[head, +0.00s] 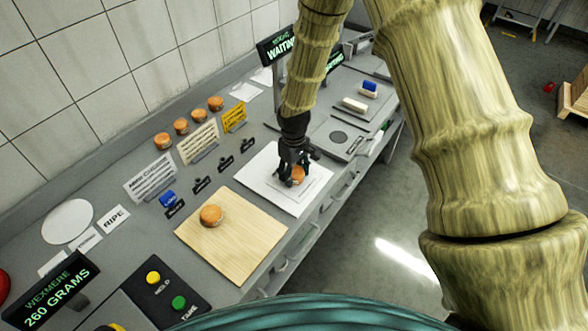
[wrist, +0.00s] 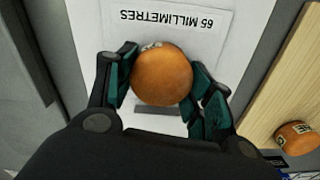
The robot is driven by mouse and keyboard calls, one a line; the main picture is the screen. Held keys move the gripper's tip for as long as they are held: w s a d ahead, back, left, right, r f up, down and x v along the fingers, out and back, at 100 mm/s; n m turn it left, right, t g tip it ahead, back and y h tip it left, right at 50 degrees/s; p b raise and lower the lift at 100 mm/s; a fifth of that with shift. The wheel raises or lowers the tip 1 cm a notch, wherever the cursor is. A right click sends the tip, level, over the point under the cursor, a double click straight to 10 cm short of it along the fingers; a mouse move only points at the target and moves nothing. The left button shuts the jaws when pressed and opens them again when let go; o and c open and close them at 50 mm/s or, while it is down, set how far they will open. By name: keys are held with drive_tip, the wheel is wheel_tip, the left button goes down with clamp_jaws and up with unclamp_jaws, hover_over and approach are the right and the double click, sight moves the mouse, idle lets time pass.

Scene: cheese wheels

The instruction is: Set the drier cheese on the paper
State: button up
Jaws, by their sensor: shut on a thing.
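My gripper (head: 290,172) is shut on an orange-brown cheese (head: 298,175) over the white paper (head: 272,194). In the wrist view the held cheese (wrist: 162,76) sits between both fingers, with the paper (wrist: 125,55) behind it, printed "65 MILLIMETRES". Whether the cheese touches the paper I cannot tell. A second cheese (head: 211,215) rests on the wooden board (head: 245,240) to the left; it also shows at the right of the wrist view (wrist: 296,138). Which cheese is drier cannot be told by looks.
Several cheeses (head: 181,125) stand in a row along the wall. Printed cards (head: 150,178) and small black tags line the counter behind the board. A display (head: 50,295) reads "WEXMERE 260 GRAMS", beside a box with yellow and green buttons (head: 178,302). A scale-like plate (head: 338,137) lies beyond the paper.

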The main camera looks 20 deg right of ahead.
sight(294, 170)
drive_tip(key=shift+f, duration=0.2)
drive_tip(key=o, duration=1.1)
drive_tip(key=shift+c, duration=0.2)
drive_tip(key=shift+r, duration=0.2)
wheel_tip(294, 170, up, 12)
drive_tip(key=b, duration=0.4)
drive_tip(key=shift+b, duration=0.4)
